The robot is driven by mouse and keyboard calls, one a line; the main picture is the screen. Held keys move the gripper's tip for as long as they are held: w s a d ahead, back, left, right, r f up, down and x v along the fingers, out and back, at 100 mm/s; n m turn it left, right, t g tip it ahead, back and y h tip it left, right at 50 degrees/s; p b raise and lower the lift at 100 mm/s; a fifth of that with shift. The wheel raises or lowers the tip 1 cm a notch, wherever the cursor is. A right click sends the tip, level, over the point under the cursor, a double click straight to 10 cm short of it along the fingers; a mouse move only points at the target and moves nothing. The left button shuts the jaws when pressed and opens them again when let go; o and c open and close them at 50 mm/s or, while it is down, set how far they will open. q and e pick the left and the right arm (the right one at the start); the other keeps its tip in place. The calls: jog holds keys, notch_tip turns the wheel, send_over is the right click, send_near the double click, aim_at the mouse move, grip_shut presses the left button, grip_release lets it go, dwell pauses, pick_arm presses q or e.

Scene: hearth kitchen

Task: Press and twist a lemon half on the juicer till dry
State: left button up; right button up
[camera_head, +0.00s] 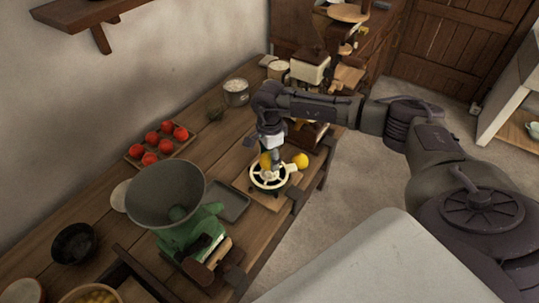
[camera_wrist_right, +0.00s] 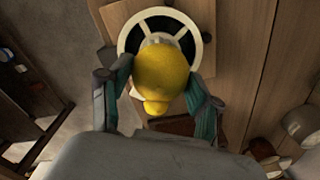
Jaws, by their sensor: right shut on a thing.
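The juicer (camera_head: 283,186) is a cream ring with spokes over a dark inside, standing on a wooden board near the table's front edge. In the right wrist view its ring (camera_wrist_right: 127,38) shows behind the lemon half. My right gripper (camera_head: 270,158) points down over the juicer. It is shut on a yellow lemon half (camera_wrist_right: 165,72), with one finger on each side. The lemon half (camera_head: 265,160) shows partly behind the fingers in the head view. I cannot tell whether it touches the juicer's middle. Another yellow lemon piece (camera_head: 300,160) lies just right of the juicer. My left gripper is not in view.
A green grinder with a grey funnel (camera_head: 166,192) stands left of the juicer, with a flat grey tray (camera_head: 231,207) between them. A tray of red tomatoes (camera_head: 152,143) lies near the wall. A metal pot (camera_head: 236,93) stands farther back.

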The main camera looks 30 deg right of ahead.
dwell(0.4)
jog(key=shift+f+b, duration=0.35)
jog(key=shift+f, duration=0.1)
dwell(0.3)
